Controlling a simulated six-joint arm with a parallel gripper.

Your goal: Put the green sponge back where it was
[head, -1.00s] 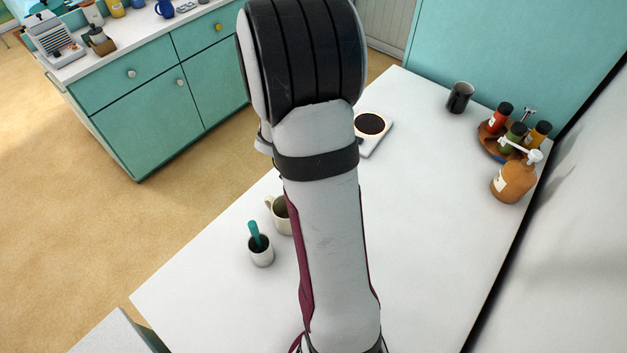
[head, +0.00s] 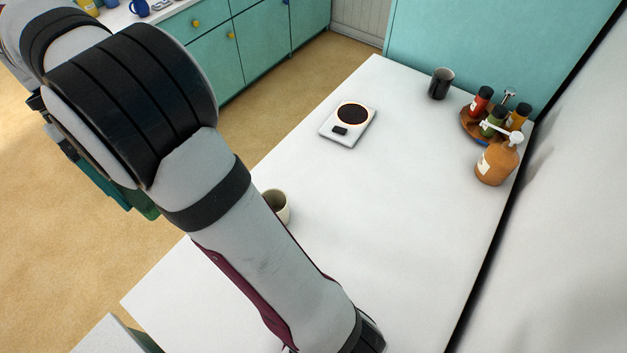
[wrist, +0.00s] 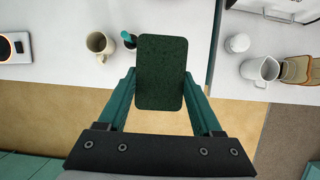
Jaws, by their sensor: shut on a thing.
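The green sponge (wrist: 160,72) is a dark green, rounded rectangular block, seen between the two teal fingers in the wrist view. My gripper (wrist: 160,76) is shut on it and holds it up, with the white worktop and the tan floor below. In the head view the gripper end is mostly hidden behind my arm; only some teal and dark green (head: 145,210) shows past its lower left side, over the floor. No mark shows where the sponge was before.
The white worktop (head: 400,190) carries a scale (head: 348,123), a beige mug (head: 275,205), a black cup (head: 440,83), a bottle tray (head: 470,128) and a brown pump bottle (head: 496,162). The wrist view shows a small cup with a teal-handled tool (wrist: 129,39) and a white pitcher (wrist: 259,70).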

